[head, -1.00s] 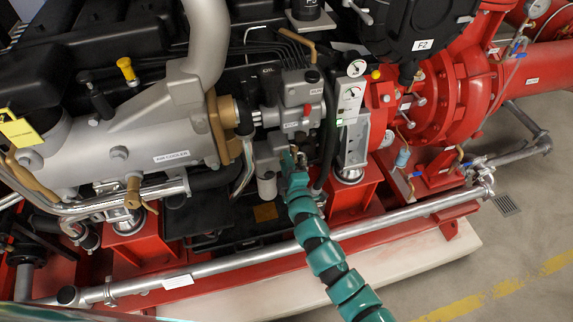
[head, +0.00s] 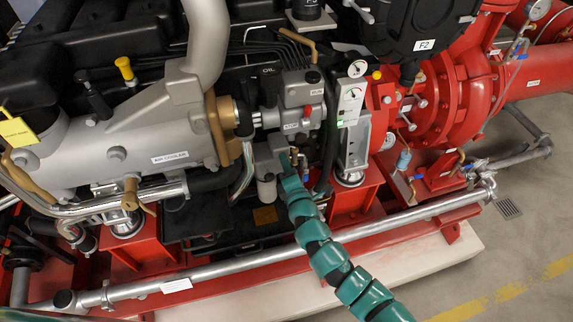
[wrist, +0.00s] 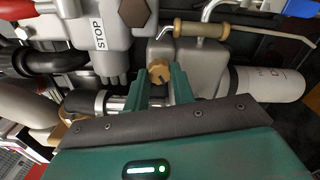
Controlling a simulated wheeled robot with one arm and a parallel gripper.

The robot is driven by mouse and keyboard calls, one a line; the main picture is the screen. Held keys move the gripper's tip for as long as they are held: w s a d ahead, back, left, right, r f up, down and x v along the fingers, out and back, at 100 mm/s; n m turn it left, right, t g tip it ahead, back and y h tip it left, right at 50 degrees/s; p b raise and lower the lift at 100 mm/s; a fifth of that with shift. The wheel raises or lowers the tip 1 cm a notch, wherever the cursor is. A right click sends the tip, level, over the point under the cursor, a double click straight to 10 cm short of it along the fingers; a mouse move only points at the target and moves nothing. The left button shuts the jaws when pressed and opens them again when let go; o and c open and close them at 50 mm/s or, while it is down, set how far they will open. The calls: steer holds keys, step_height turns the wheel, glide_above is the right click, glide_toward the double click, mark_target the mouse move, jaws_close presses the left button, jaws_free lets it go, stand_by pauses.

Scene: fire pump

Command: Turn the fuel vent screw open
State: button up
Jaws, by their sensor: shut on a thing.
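The fuel vent screw, a small brass slotted head (wrist: 160,71), sits on a grey housing in the middle of the wrist view. My gripper (wrist: 162,80) has its two green fingers closed on either side of this brass screw. In the head view my gripper (head: 286,161) reaches the grey block low on the engine's side. There the fingertips and the screw are too small and too covered to tell apart clearly.
A white filter canister (wrist: 265,84) lies right of the fingers. A brass sleeve on a bent rod (wrist: 200,28) is just above right. A housing marked STOP (wrist: 98,36) stands left. A silver pipe (head: 230,262) runs along the front of the red base.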

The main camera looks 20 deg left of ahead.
steer(key=o, duration=1)
steer(key=shift+b+v, duration=1.4)
steer(key=shift+v, duration=7.3)
